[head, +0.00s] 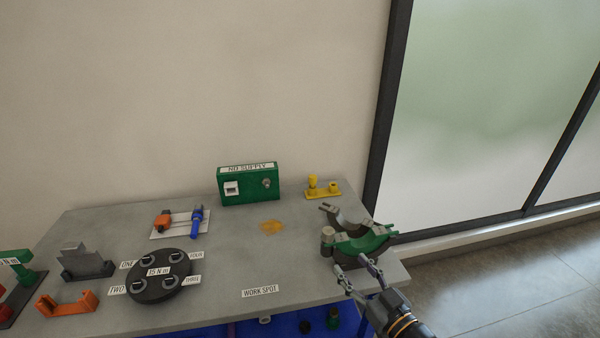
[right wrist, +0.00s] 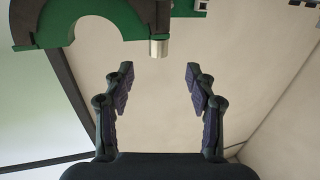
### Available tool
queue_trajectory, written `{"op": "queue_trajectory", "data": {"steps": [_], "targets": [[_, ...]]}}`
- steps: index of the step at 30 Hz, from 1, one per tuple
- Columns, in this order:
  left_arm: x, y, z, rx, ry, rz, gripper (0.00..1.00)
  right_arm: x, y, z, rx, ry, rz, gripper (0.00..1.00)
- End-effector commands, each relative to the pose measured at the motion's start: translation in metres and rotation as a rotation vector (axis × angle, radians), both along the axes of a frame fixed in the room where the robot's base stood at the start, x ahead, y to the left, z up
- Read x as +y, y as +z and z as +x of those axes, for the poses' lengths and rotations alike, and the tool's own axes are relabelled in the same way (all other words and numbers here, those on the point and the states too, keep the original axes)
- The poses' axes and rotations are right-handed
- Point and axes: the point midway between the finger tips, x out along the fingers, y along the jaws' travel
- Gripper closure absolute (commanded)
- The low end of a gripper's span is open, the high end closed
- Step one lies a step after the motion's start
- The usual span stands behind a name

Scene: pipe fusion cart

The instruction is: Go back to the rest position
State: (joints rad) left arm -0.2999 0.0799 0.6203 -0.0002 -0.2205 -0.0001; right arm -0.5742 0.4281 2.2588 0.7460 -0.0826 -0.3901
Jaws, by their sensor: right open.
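My right gripper (head: 359,276) is at the right front of the table, just in front of the green and grey clamp (head: 365,243). Its two fingers are spread with nothing between them, as the right wrist view (right wrist: 160,85) also shows. In that view the clamp's green half-ring (right wrist: 85,22) is ahead, beyond the fingertips and apart from them. In the head view I cannot tell whether a fingertip touches the clamp. My left gripper is not in view.
The grey table (head: 225,275) carries a green supply box (head: 249,185), a yellow fitting (head: 322,188), a black round plate (head: 158,277), an orange bracket (head: 67,304) and a white tool board (head: 180,222). The area around the WORK SPOT label (head: 260,291) is clear.

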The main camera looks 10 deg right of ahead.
Motion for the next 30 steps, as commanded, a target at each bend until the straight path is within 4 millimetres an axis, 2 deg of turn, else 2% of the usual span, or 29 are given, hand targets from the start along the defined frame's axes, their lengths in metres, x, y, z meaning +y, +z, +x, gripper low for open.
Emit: {"op": "queue_trajectory", "data": {"steps": [2, 6, 9, 12, 18, 23, 24, 30], "targets": [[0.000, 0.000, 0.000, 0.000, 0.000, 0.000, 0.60, 0.007, -0.010, -0.003, 0.055, 0.019, -0.021, 0.44], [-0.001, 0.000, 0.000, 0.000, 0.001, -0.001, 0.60, 0.024, -0.055, -0.021, 0.317, 0.062, -0.122, 0.44], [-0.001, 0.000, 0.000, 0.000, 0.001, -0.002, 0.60, 0.019, -0.089, -0.043, 0.538, 0.038, -0.196, 0.44], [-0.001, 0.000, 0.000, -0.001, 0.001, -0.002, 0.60, 0.008, -0.111, -0.067, 0.718, -0.010, -0.243, 0.44], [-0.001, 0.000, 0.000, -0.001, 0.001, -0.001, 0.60, -0.019, -0.135, -0.115, 1.010, -0.145, -0.295, 0.44], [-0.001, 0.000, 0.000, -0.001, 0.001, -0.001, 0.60, -0.040, -0.141, -0.156, 1.217, -0.275, -0.307, 0.44], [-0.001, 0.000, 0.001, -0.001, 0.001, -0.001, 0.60, -0.042, -0.159, -0.153, 1.228, -0.274, -0.309, 0.44], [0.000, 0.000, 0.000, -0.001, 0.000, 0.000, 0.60, -0.049, -0.235, -0.142, 1.255, -0.273, -0.309, 0.44]]}}
